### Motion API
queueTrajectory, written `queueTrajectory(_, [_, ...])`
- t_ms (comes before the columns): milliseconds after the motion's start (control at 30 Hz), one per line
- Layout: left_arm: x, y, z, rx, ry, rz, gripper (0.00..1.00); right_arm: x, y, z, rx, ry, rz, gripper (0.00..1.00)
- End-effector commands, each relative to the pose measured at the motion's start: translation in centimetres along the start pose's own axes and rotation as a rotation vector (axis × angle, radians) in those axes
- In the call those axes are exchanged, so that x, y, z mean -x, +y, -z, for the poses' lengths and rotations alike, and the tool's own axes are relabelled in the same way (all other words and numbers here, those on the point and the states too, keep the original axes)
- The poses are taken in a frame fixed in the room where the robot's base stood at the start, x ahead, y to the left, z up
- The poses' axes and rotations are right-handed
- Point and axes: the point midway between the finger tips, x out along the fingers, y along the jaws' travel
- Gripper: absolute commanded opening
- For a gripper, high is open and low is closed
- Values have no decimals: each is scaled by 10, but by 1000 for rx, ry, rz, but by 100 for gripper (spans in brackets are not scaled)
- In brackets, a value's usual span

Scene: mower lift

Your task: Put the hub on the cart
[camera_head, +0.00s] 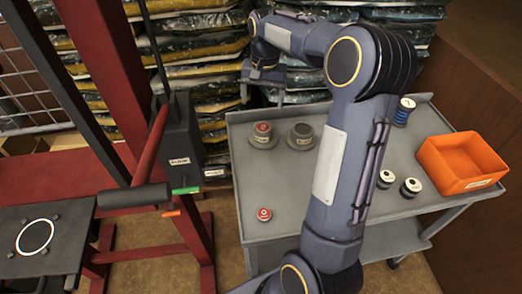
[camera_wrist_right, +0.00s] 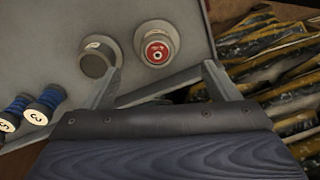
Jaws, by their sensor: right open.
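Two round flanged grey pieces, either of which may be the hub, stand on the grey cart (camera_head: 249,190) near its back left. One has a red centre (camera_head: 263,135); the other is plain grey (camera_head: 300,136). In the right wrist view the red-centred piece (camera_wrist_right: 157,44) and the plain one (camera_wrist_right: 97,56) stand side by side on the cart top, beyond the fingertips. My right gripper (camera_head: 262,96) is open and empty behind the red-centred piece, by the cart's back edge. Its spread fingers also show in the right wrist view (camera_wrist_right: 162,78). My left gripper is not in view.
An orange bin (camera_head: 459,162) stands at the cart's right. Blue spools (camera_head: 403,110), small white-topped pieces (camera_head: 411,187) and a red-topped disc (camera_head: 263,214) are also on the cart. A red frame (camera_head: 105,90) stands left; stacked bags (camera_head: 205,50) lie behind. The cart's front left is mostly clear.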

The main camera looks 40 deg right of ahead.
Motion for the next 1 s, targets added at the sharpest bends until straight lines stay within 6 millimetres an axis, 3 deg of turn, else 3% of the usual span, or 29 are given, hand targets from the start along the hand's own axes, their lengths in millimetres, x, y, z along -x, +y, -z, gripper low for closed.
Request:
queueTrajectory(100, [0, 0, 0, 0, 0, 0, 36, 26, 4, -47, 107, 27, 93, 82])
queueTrajectory(300, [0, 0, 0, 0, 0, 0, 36, 45, 16, -146, 323, 92, 259, 82])
queueTrajectory(500, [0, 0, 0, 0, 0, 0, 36, 31, 32, -240, 516, 177, 396, 82])
queueTrajectory(600, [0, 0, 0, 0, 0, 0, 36, 18, 38, -274, 587, 216, 443, 82])
queueTrajectory(800, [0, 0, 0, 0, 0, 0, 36, -2, 44, -308, 661, 258, 487, 82])
queueTrajectory(1000, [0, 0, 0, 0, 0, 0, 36, -4, 44, -311, 669, 262, 492, 82])
